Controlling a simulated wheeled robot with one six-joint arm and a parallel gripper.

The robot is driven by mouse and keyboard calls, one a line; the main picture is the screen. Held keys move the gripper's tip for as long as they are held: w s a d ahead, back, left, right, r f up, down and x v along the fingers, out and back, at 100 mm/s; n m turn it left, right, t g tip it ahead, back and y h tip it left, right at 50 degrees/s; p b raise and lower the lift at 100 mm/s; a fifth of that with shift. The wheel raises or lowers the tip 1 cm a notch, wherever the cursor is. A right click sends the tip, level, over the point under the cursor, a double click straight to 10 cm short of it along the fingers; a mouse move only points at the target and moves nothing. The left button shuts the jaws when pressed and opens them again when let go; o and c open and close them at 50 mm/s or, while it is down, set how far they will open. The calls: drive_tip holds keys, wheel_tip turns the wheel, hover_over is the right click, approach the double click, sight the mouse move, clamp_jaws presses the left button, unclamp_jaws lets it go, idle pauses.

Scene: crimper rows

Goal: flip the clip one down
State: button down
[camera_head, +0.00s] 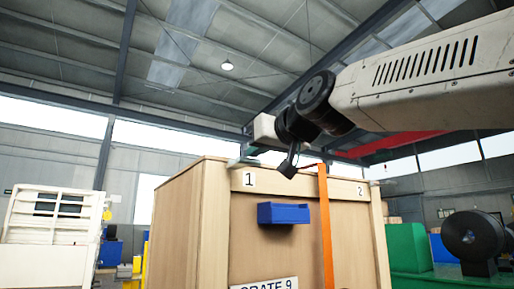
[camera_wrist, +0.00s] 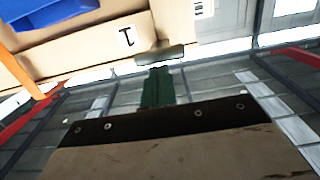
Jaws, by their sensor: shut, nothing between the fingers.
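The wooden crate (camera_head: 205,215) stands in front of me with labels 1 and 2 near its top edge. My gripper (camera_head: 289,169) is shut and empty, to the right of the clip in the head view.
An orange strap (camera_head: 325,225) runs down the crate front. A blue bin (camera_head: 283,213) is fixed below the labels. A green machine with a dark reel (camera_head: 473,236) stands at right, a white rack (camera_head: 52,225) at left. The air above the crate's left part is free.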

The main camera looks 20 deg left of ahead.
drive_tip(key=shift+f, duration=0.2)
drive_tip(key=shift+d+f, duration=0.1)
drive_tip(key=shift+f, duration=0.55)
drive_tip(key=w+a+f, duration=0.3)
drive_tip(key=a+f, duration=0.1)
drive_tip(key=f, duration=0.6)
drive_tip(key=shift+w, duration=0.15)
idle(0.4)
drive_tip(key=s+d+f, duration=0.5)
drive_tip(key=d+f, duration=0.1)
drive_tip(key=f, duration=0.2)
drive_tip(key=shift+s+d, duration=0.2)
drive_tip(key=shift+s, duration=0.05)
idle(0.6)
